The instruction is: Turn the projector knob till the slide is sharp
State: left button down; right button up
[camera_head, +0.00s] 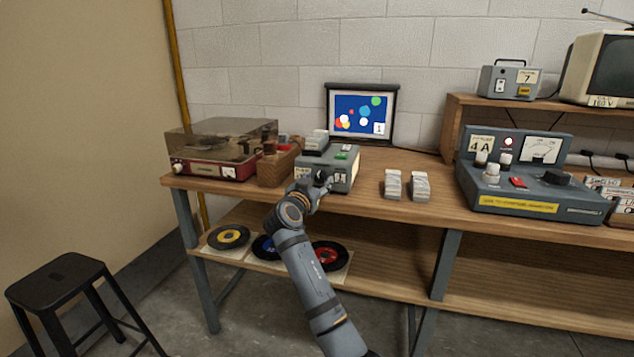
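The grey projector (345,163) stands on the wooden workbench near its front edge, with white labels on its front. My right gripper (321,183) is at the projector's front face, where the dark knob is; the gripper hides most of the knob. At this size I cannot tell whether its fingers are closed on the knob. The screen (345,101) behind shows coloured dots on blue, with fairly clear edges, and a small pale label at its lower right. My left gripper is not in view.
A record player (212,171) and a wooden box (276,168) stand left of the projector. White slide stacks (393,184) and a grey control console (540,205) stand to the right. Records (229,238) lie on the lower shelf. A black stool (66,270) stands at left.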

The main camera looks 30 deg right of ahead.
grip_shut()
jog(key=n+p, duration=0.2)
jog(key=n, duration=0.1)
jog(key=shift+n, duration=0.7)
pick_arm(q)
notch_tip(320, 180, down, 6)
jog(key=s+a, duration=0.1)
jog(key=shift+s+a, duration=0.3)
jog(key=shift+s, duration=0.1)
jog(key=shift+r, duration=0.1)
pick_arm(e)
jog(key=shift+o, duration=0.9)
grip_release()
jog(key=v, duration=0.7)
jog(key=shift+a, duration=0.25)
